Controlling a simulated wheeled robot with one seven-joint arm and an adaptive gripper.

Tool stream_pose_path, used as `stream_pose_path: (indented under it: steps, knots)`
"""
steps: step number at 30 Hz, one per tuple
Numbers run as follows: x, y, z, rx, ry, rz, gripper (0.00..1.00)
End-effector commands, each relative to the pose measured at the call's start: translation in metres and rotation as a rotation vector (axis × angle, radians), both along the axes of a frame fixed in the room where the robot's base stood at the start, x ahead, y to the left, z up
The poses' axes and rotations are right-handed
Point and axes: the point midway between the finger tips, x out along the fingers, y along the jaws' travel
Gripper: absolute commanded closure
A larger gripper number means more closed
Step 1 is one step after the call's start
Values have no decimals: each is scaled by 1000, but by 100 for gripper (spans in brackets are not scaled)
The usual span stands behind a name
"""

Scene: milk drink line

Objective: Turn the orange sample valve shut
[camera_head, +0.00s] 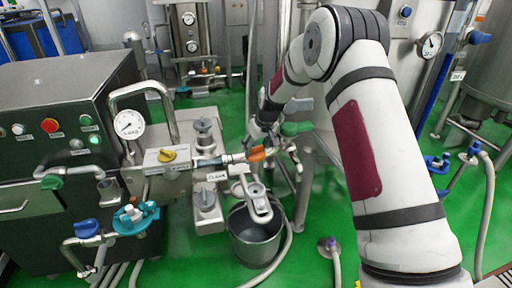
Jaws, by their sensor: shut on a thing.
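The orange sample valve (257,154) shows as a small orange handle on a horizontal metal pipe near the middle of the view. My gripper (253,143) reaches down to it from above, at the end of my forearm. It is shut on the orange handle. The fingers are small and dark here, and they partly hide the handle and its stem. I cannot tell the handle's exact angle.
A grey bucket (256,240) stands on the green floor below the pipe. A hose runs past the bucket.

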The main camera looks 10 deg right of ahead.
Motion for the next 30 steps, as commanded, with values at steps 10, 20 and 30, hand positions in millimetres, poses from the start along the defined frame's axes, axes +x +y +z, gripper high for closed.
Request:
stream_pose_path:
  steps: [10, 20, 30]
  knots:
    - [0, 2, -1, -1, 1, -214, 71]
    - [-1, 2, -1, -1, 3, -303, 71]
    - [-1, 1, -1, 0, 3, -310, 71]
